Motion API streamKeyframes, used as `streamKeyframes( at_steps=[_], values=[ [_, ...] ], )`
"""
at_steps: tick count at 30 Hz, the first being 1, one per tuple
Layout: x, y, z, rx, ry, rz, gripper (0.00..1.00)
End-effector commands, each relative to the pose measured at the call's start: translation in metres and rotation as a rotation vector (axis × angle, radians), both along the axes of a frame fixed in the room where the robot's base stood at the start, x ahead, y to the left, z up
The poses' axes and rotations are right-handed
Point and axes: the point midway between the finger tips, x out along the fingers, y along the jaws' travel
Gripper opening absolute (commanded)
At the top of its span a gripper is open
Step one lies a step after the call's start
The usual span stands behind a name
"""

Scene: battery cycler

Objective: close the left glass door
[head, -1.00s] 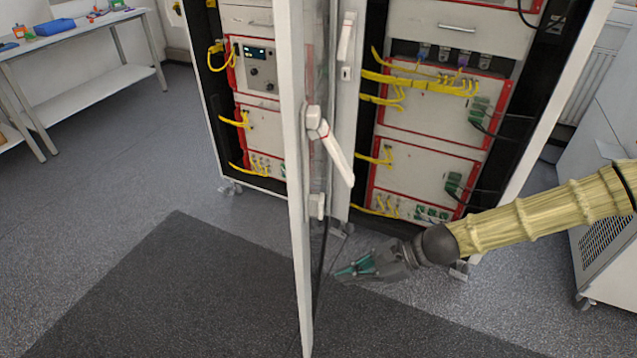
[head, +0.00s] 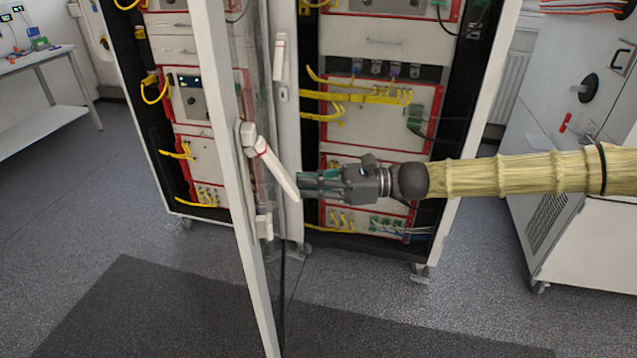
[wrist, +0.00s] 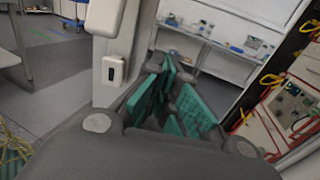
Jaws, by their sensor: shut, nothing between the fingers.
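The left glass door (head: 228,150) stands open, its white frame edge pointing toward me in the head view. Its white handle with red marks (head: 275,168) sticks out to the right from the frame, tilted down. My gripper (head: 303,184) is shut and empty, at the right of the door near the handle's lower end. I cannot tell whether it touches the handle. In the wrist view the green finger pads of my gripper (wrist: 178,100) show in front, and part of a white frame with a latch piece (wrist: 112,70) stands at left of them.
The cabinet (head: 365,130) with red-edged units and yellow cables stands behind the gripper. A white cabinet (head: 580,225) stands at the right. A workbench (head: 40,60) is at the far left. The floor before the cabinet, with a dark mat (head: 150,310), is clear.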

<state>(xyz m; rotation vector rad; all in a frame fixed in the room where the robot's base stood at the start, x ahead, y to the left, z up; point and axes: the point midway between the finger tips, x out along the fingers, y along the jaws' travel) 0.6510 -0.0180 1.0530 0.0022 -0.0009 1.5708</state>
Motion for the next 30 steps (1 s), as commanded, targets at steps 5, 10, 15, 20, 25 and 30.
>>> streamKeyframes(
  at_steps=[5,10,15,20,25,30],
  values=[
    [-0.001,0.03,0.0,-0.001,0.002,0.003,0.0],
    [-0.001,0.057,0.0,-0.001,0.002,0.003,0.0],
    [-0.001,0.077,0.0,-0.001,0.001,0.002,0.0],
    [0.0,0.089,0.0,-0.001,0.001,0.0,0.0],
    [0.0,0.094,-0.001,-0.001,0.0,0.0,0.0],
    [0.0,0.094,-0.001,-0.002,0.0,0.0,0.0]
  ],
)
